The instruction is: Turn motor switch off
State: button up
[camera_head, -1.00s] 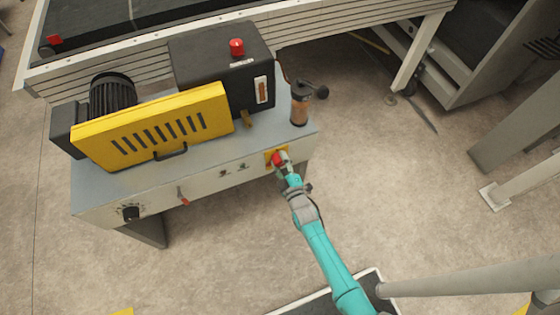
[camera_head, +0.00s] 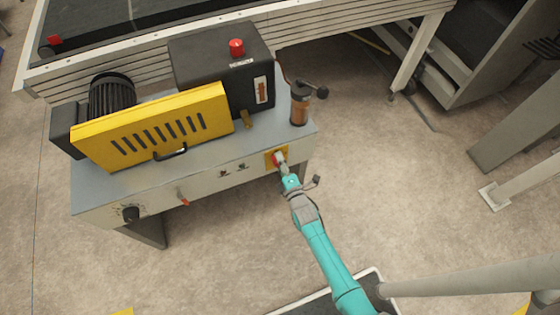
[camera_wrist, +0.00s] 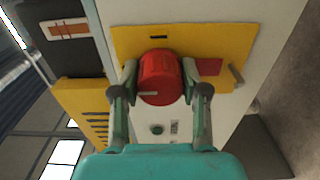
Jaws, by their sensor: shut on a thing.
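The red rotary knob (camera_wrist: 160,78) sits on a yellow plate (camera_wrist: 228,40) on the machine's pale front panel. My gripper (camera_wrist: 158,82) is shut on the red knob in the wrist view, with one green finger against each side. A pale mark shows on the knob's near face. In the head view my gripper (camera_head: 282,165) reaches the yellow plate (camera_head: 270,157) at the right end of the panel, and its body partly hides the knob.
Left along the panel are small buttons (camera_head: 233,170), a red-handled switch (camera_head: 183,197) and a black dial (camera_head: 130,213). The yellow guard (camera_head: 155,128) and a cylinder with a crank (camera_head: 300,104) stand on top.

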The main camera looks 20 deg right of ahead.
dwell(0.4)
jog(key=o, duration=1.1)
jog(key=shift+o, duration=0.2)
jog(key=s, duration=1.2)
